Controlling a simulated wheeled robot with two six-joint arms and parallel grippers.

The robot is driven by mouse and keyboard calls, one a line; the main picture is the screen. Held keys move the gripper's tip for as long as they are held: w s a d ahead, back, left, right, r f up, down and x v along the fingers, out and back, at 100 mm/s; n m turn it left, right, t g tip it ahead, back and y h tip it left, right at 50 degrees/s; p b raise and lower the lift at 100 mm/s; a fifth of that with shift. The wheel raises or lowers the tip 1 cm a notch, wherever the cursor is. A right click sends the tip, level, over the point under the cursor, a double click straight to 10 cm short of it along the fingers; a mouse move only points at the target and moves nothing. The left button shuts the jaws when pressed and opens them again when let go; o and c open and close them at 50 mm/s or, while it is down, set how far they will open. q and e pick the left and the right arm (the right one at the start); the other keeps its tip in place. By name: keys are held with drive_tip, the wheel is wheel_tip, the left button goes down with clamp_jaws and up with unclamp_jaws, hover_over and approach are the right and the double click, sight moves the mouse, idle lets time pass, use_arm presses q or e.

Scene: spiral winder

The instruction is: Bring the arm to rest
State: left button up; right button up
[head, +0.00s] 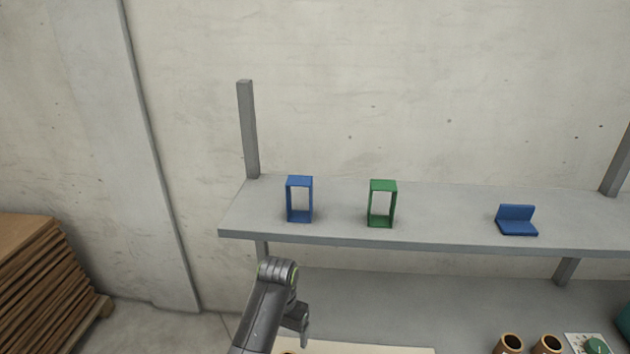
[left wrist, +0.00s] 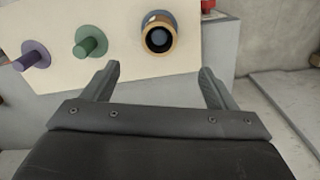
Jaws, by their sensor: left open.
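My left arm (head: 268,310) comes up from the bottom of the head view, in front of the shelf, bent over at its top. My left gripper (left wrist: 158,75) shows in the left wrist view with its two fingers spread apart and nothing between them. Beyond the fingers is a pale board (left wrist: 120,45) with a purple peg (left wrist: 35,56), a green peg (left wrist: 91,44) and a tan ring-shaped roll (left wrist: 159,37) with a dark centre. The fingers appear apart from these. My right gripper is in neither view.
A grey shelf (head: 440,240) holds a blue frame (head: 299,181), a green frame (head: 382,186) and a blue bracket (head: 516,222). Below stand two tan tubes (head: 510,343) and a panel with a green knob (head: 596,345). Stacked brown sheets (head: 45,280) stand at left.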

use_arm(q)
drive_tip(key=s+a+f+n+t, duration=0.1)
drive_tip(key=s+a+f+n, duration=0.15)
drive_tip(key=s+a, duration=0.45)
drive_tip(key=s+a+f+n+t, duration=0.1)
drive_tip(key=s+a+f, duration=0.2)
drive_tip(key=s+a, duration=0.35)
drive_tip(key=s+a+r+t+y, duration=0.1)
drive_tip(key=s+a+r, duration=0.25)
drive_tip(key=s, duration=0.65)
drive_tip(key=s+a+r+t+y, duration=0.1)
drive_tip(key=s+a+r, duration=0.25)
drive_tip(key=s, duration=0.55)
wheel_tip(320, 180, down, 33)
drive_tip(key=a+g+b, duration=0.2)
drive_tip(key=b, duration=0.6)
drive_tip(key=s+f+b, duration=0.3)
drive_tip(key=s+f, duration=0.4)
drive_tip(key=f, duration=0.4)
drive_tip(key=s+d+f+h+b, duration=0.1)
drive_tip(key=s+f+b, duration=0.2)
drive_tip(key=s+f, duration=0.5)
wheel_tip(320, 180, down, 4)
drive_tip(key=shift+s+d+r+n+g, duration=0.2)
drive_tip(key=shift+d+r+n+g, duration=0.1)
drive_tip(key=shift+n+g, duration=0.1)
